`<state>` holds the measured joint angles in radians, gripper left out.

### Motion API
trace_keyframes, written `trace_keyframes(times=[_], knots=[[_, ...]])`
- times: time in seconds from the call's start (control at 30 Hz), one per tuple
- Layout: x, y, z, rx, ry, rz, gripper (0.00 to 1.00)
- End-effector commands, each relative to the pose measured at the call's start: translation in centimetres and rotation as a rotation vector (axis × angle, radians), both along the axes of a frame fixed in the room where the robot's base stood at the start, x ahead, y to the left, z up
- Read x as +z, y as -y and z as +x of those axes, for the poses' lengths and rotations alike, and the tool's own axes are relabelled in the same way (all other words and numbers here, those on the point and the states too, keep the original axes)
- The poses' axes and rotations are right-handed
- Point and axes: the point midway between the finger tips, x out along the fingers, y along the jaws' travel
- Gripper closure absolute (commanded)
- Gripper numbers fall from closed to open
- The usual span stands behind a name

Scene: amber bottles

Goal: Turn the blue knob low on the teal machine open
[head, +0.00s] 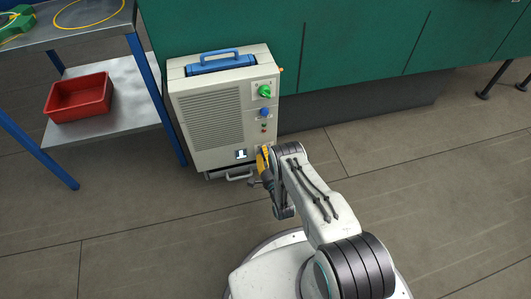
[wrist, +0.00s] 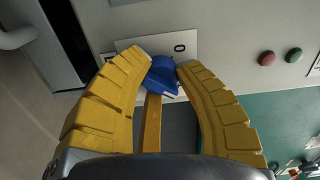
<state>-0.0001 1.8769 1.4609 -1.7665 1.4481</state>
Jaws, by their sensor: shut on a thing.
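The machine (head: 212,130) is off-white, not teal, with a grille on its front; it stands on the floor against a teal cabinet. In the wrist view, the blue knob (wrist: 162,76) sits on a white plate (wrist: 190,46) with a "0" mark, on the machine's face. My gripper (wrist: 163,62) has its yellow fingers on both sides of the knob, shut on it. In the head view, my gripper (head: 263,160) is at the machine's lower right and hides this knob.
Higher on the machine are a green knob (head: 265,91), another blue knob (head: 265,112) and small red and green buttons. A pale handle (head: 239,177) juts out at the bottom. A metal shelf (head: 115,105) with a red bin (head: 80,98) stands at left. Floor at right is clear.

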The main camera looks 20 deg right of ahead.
Motion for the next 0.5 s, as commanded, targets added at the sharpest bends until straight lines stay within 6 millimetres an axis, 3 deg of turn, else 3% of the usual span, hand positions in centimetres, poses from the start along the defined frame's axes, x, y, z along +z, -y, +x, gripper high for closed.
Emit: trace_keyframes(times=[0.5], knots=[[0.19,0.09,0.2,-0.001,0.005,0.137,1.0]])
